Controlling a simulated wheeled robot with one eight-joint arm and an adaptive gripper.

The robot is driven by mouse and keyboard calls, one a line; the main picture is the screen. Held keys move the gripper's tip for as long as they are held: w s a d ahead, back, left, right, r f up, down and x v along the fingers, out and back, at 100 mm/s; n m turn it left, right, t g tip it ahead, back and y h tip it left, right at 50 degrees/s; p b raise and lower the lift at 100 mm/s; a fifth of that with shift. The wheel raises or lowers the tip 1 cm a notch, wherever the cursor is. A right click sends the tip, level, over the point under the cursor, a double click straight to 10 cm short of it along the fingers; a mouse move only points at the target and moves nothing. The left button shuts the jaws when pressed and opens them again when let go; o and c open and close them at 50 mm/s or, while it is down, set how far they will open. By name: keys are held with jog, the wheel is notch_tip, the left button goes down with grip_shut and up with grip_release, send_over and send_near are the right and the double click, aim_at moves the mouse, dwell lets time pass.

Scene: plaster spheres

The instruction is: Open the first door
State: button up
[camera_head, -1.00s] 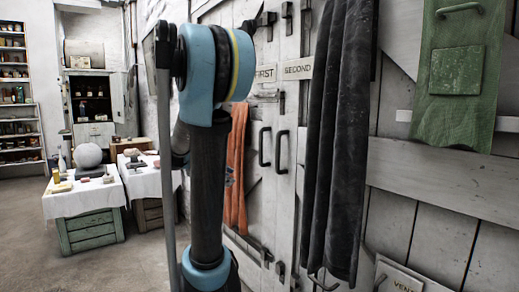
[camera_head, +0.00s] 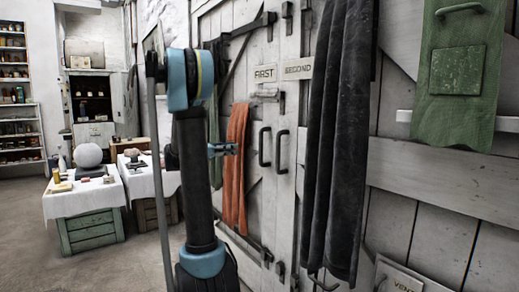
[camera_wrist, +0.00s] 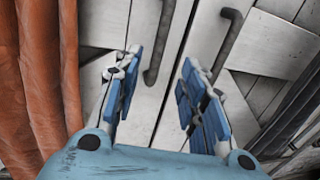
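The first door (camera_head: 252,185) carries a sign (camera_head: 265,74) reading FIRST and looks closed. Its dark bar handle (camera_head: 264,147) stands close to the seam. My gripper (camera_head: 223,149) is to the left of this handle in the head view, in front of the orange cloth. In the wrist view my gripper (camera_wrist: 158,72) is open, with blue pads apart and nothing between them. The first door's handle (camera_wrist: 160,45) shows ahead, beyond the gap between the fingers. I cannot tell whether anything touches it. The second door's handle (camera_wrist: 222,45) is further right.
The second door (camera_head: 298,110) is just right of the first. An orange cloth (camera_head: 236,165) hangs left of the handles, also large in the wrist view (camera_wrist: 35,80). A dark curtain (camera_head: 338,140) hangs at right. Cloth-covered tables (camera_head: 85,200) stand at left; floor between is clear.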

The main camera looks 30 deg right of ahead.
send_over(261, 160)
jog(key=w, duration=0.1)
jog(key=shift+d, duration=0.25)
jog(key=shift+c, duration=0.3)
jog(key=shift+w, duration=0.1)
grip_shut()
